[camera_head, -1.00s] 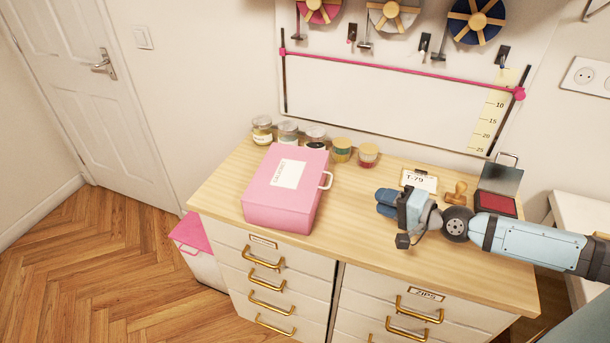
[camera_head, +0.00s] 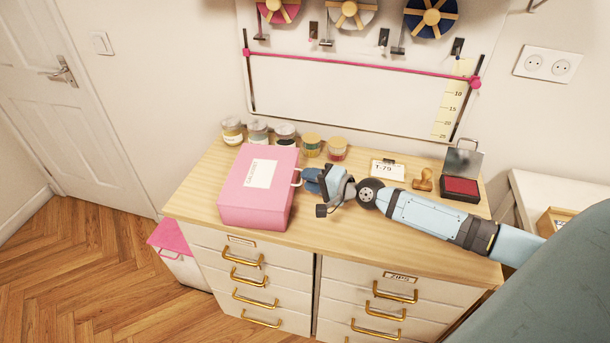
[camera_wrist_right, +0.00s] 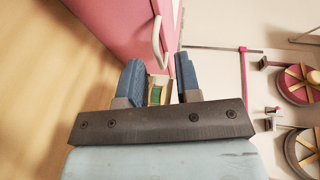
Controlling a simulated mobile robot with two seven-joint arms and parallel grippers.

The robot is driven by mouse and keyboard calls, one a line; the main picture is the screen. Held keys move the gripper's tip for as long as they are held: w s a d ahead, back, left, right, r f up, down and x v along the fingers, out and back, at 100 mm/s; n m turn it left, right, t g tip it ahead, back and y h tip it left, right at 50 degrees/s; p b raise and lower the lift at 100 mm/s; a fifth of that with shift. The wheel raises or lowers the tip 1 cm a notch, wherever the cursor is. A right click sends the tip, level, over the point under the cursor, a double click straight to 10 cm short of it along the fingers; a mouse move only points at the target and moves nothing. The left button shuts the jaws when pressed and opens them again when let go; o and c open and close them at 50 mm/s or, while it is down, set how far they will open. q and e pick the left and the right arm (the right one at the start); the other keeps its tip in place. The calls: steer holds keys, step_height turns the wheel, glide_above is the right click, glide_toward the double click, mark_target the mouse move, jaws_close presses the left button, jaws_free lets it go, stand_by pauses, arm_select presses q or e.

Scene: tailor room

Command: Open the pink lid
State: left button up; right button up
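A pink box (camera_head: 240,207) with a white label on its closed top and a white handle (camera_head: 298,179) on its right side sits on the wooden dresser top. A second pink lid (camera_head: 172,236) tops a white bin on the floor, left of the dresser. My right gripper (camera_head: 312,180) is beside the box's handle, to its right. In the right wrist view, its blue fingers (camera_wrist_right: 158,64) are apart with nothing held, and the handle (camera_wrist_right: 158,42) lies just beyond the fingertips. I cannot tell whether they touch. My left gripper is out of view.
Several small jars (camera_head: 285,134) stand behind the box along the wall. A tag card (camera_head: 387,169), a stamp (camera_head: 424,180) and an open ink pad (camera_head: 461,187) stand at the right back. The dresser top (camera_head: 350,233) is clear in front of my right arm.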

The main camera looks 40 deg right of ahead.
steer(key=shift+x, duration=1)
jaws_close()
steer(key=shift+r, duration=0.1)
